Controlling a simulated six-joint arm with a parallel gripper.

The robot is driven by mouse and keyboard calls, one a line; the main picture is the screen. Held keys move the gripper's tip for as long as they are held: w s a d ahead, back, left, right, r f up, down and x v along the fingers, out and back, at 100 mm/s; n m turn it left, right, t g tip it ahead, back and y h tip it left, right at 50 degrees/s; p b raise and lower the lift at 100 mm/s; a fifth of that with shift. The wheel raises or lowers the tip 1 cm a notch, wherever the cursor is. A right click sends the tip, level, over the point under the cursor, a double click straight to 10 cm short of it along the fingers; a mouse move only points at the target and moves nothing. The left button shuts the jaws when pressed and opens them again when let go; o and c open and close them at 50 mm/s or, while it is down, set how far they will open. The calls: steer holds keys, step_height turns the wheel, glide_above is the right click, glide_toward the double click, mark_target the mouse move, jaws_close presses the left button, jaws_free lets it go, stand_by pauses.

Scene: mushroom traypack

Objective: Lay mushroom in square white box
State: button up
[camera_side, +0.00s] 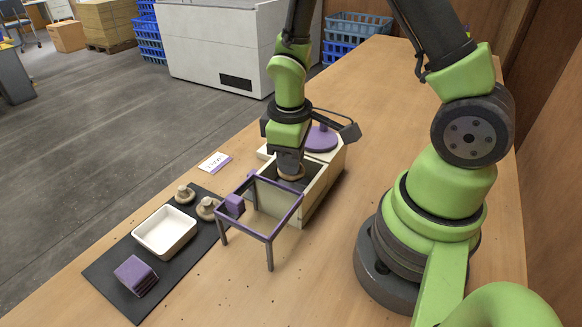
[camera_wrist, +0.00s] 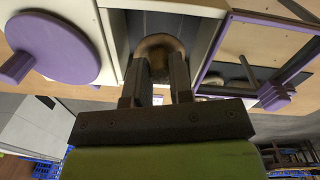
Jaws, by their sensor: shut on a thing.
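A brownish mushroom (camera_side: 291,174) is between the fingers of my gripper (camera_side: 290,167), which is shut on it. They are at the opening of a cream bin (camera_side: 313,196); the bin wall and gripper hide part of the mushroom. In the wrist view the mushroom (camera_wrist: 160,43) sits at the fingertips of my gripper (camera_wrist: 158,70), with the bin's dark inside behind it. The square white box (camera_side: 190,241) is on a black mat (camera_side: 103,271), and looks empty. Two other mushrooms, one at the back (camera_side: 184,194) and one nearer (camera_side: 207,208), lie on the mat beside the box.
A purple open frame on legs (camera_side: 270,237) stands between the bin and the mat. A purple block (camera_side: 135,275) lies on the mat, and a small card (camera_side: 214,162) lies behind it. A purple disc (camera_side: 320,140) tops the bin's far part. The table right of the bin is clear.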

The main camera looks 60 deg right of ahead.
step_height(320, 180, up, 6)
steer(key=shift+r, duration=0.25)
steer(key=shift+w, duration=0.1)
steer(key=w+a+f+n, duration=0.2)
steer(key=w+a+n, duration=1.2)
steer(key=a+n, duration=0.35)
steer(key=shift+n+y, duration=0.25)
steer(key=shift+y, duration=0.15)
steer(key=f, duration=0.2)
steer(key=a+f, duration=0.1)
steer(key=f, duration=0.3)
steer(key=shift+a, duration=0.4)
steer(key=shift+f, duration=2.15)
